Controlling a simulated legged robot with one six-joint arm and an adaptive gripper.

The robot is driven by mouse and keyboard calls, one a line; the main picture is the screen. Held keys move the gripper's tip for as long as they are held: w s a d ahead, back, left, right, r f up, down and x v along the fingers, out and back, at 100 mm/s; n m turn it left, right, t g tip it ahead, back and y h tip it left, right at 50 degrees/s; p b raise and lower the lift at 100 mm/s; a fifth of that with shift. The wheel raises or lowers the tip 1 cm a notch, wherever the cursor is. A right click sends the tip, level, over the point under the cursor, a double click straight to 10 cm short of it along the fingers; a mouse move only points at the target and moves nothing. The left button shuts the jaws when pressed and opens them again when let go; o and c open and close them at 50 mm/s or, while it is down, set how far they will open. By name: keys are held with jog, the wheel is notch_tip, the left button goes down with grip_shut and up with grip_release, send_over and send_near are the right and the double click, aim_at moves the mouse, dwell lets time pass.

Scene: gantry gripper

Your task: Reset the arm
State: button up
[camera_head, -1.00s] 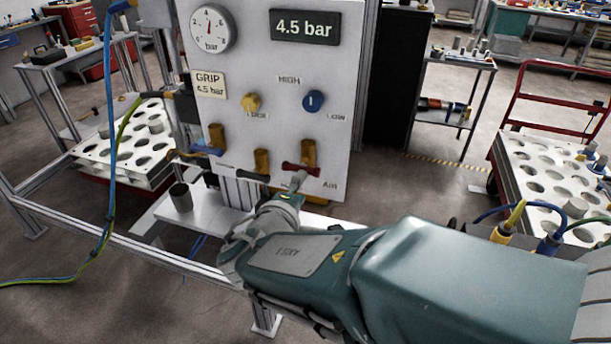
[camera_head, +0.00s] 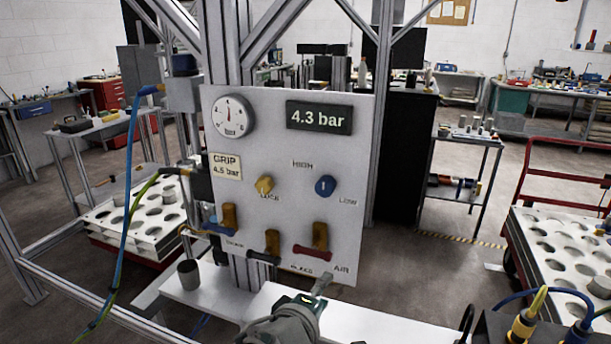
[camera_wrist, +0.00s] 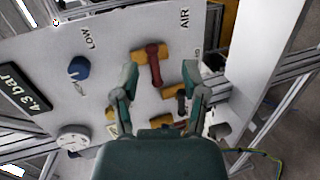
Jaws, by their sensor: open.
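My gripper (camera_head: 318,287) is low in the head view, just below the red-handled AIR valve (camera_head: 312,250) on the white control panel (camera_head: 345,150). In the wrist view my gripper (camera_wrist: 160,85) has its two fingers spread apart with nothing between them. The red handle (camera_wrist: 152,65) shows just beyond the fingertips there; whether it touches them I cannot tell. The display (camera_head: 319,117) reads 4.3 bar, and the label beside the gauge (camera_head: 233,115) reads GRIP 4.5 bar. A yellow knob (camera_head: 264,184) and a blue knob (camera_head: 325,186) sit mid-panel.
Blue and green hoses hang at the left. Perforated trays stand at left (camera_head: 150,240) and right (camera_head: 560,225). Metal frame posts surround the panel.

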jog(key=s+d+f+m+g+y, duration=0.2)
jog(key=s+d+m+g+y, duration=0.4)
jog(key=s+d+m, duration=0.6)
jog(key=shift+s+d+f+g, duration=0.25)
jog(key=shift+s+d+g, duration=0.2)
jog(key=shift+s+g, duration=0.4)
